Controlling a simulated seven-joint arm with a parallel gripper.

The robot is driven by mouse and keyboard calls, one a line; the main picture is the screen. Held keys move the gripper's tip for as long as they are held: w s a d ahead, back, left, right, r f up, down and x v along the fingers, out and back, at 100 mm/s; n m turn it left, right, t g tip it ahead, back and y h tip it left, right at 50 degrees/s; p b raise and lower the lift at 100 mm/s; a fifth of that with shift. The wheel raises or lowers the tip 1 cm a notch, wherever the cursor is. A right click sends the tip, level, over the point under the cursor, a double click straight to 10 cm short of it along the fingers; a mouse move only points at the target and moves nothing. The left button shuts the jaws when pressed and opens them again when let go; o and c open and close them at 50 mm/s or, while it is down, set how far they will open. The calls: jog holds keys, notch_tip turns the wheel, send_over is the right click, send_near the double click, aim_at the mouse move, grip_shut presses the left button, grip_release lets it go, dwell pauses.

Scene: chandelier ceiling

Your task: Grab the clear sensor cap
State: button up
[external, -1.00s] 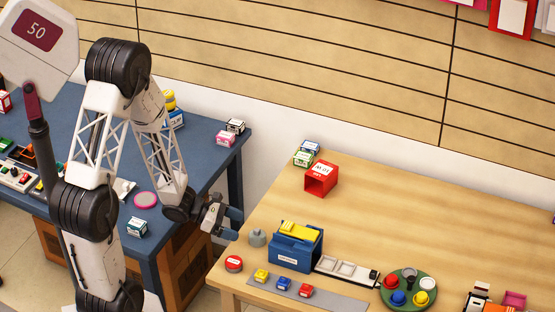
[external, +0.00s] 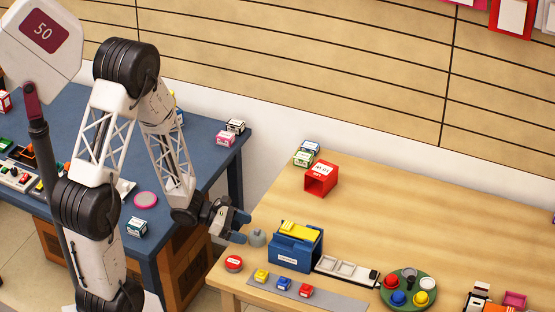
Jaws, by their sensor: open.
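A small grey domed cap (external: 258,238) stands on the wooden table, left of the blue box. A round green tray (external: 408,304) at the lower right holds small caps: a whitish one (external: 428,283), a grey one, a red one, a blue one and a yellow one. At this size I cannot tell which cap is clear. My gripper (external: 243,227) is open and empty at the table's left edge. Its fingers point right, just left of the grey domed cap, with the lower fingertip close to it. Contact cannot be made out.
A blue box (external: 292,257) with a yellow top stands right of the grey cap. A grey strip (external: 325,300) carries small yellow, blue and red blocks. The table's middle is clear beyond a red open box (external: 321,179).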

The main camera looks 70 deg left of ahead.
aim_at(254, 232)
jog(key=shift+x, duration=2.5)
jog(key=shift+d, duration=0.1)
jog(key=c, duration=1)
jog(key=shift+r, duration=0.25)
notch_tip(254, 232, up, 28)
jog(key=shift+f, duration=0.2)
